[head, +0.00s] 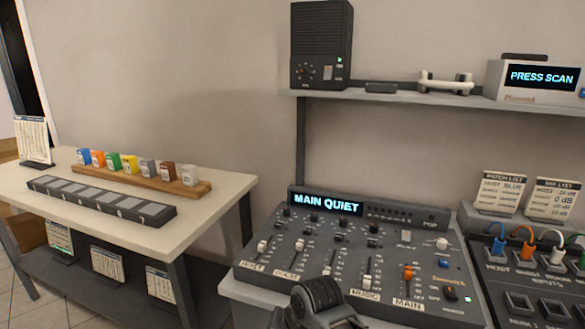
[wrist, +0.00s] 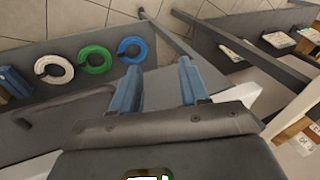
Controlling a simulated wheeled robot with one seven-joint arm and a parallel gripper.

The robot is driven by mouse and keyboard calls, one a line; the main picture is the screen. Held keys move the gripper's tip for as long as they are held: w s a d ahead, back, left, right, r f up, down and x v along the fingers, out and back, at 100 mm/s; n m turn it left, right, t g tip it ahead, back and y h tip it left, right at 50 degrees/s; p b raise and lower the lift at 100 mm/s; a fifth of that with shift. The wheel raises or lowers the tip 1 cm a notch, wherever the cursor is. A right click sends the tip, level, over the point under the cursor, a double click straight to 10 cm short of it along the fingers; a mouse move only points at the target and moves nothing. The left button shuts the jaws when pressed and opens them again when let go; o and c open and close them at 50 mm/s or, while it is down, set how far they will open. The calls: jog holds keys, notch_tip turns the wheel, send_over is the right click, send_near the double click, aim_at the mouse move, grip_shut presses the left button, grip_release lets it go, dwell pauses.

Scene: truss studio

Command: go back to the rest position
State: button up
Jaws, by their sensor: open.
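My gripper (wrist: 158,80) shows in the wrist view, with its two blue fingers apart and nothing between them. Beyond the fingers the view shows a grey surface and tiled floor. In the head view a dark rounded part of my own arm stands at the bottom centre, in front of the mixing desk (head: 335,248); the fingers are not visible there. The desk's display reads "MAIN QUIET". My arm hides part of the desk's near edge.
A table (head: 105,212) at left holds colored blocks on a wooden rack (head: 140,182) and a grey slotted strip (head: 100,202). A wall shelf (head: 400,97) carries a speaker (head: 321,45). White, green (wrist: 95,60) and blue rings lie on a grey surface.

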jog(key=s+d+f+t+y, duration=0.25)
jog(key=s+f, duration=0.45)
jog(key=s, duration=0.5)
jog(key=s+d+r+t+h, duration=0.15)
jog(key=s+d+t, duration=0.45)
jog(key=s, duration=0.7)
jog(key=s+d+r+n+t+h, duration=0.1)
jog(key=s+d+r+t+h, duration=0.1)
jog(key=s+d+r, duration=0.5)
jog(key=s+d+r+n+t+h, duration=0.1)
jog(key=s+d+r+t+h, duration=0.1)
jog(key=s+d+r, duration=0.6)
jog(key=s+r, duration=0.5)
jog(key=r, duration=0.2)
jog(key=shift+d+r+h, duration=0.25)
jog(key=shift+h, duration=0.05)
